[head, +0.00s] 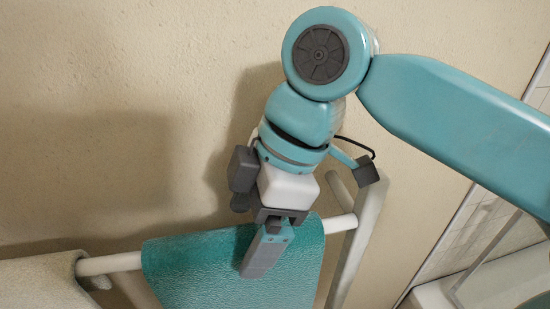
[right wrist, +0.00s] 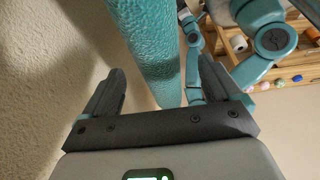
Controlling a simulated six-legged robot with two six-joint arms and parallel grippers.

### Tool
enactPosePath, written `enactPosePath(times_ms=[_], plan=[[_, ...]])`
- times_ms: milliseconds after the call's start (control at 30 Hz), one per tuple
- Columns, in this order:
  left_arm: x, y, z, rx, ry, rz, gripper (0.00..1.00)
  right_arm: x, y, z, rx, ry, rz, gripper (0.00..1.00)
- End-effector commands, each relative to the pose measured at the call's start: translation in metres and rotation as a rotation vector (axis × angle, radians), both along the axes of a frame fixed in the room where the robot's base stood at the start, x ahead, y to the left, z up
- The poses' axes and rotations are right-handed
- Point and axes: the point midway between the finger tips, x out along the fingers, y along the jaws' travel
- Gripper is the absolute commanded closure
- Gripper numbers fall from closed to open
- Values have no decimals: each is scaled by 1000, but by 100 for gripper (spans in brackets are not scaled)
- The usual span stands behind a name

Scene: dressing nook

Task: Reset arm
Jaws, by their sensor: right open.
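My right arm comes in from the right in the head view, and its right gripper (head: 265,250) points down at a teal textured towel (head: 205,265). The towel hangs over a white rail (head: 108,263). In the right wrist view the gripper's two dark fingers (right wrist: 165,90) are spread wide. The towel's folded top (right wrist: 143,35) shows in the space between them, and the fingers are not closed on it. Whether either finger touches the cloth is hard to tell. My left gripper is not seen in the head view.
A cream cloth (head: 40,280) hangs on the same rail at the left. The rail joins a pale upright post (head: 358,235). A beige wall (head: 110,100) is close behind. In the right wrist view, a wooden rack (right wrist: 292,72) with small items stands at upper right.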

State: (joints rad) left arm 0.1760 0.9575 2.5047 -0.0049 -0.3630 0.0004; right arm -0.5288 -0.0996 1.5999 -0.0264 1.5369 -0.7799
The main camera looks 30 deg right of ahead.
Motion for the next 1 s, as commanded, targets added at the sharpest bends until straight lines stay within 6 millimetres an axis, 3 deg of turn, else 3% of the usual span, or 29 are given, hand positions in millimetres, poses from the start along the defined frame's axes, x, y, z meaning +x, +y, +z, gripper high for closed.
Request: enactPosePath(times_ms=[33,200,400,600,1000], plan=[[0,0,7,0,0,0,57,0,-5,18,3,-4,-2,9],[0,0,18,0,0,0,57,-5,-22,59,2,-3,-1,9],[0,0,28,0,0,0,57,-9,-35,92,1,0,0,9],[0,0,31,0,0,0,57,-11,-41,103,0,0,0,9],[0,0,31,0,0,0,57,-13,-41,103,0,0,1,9]])
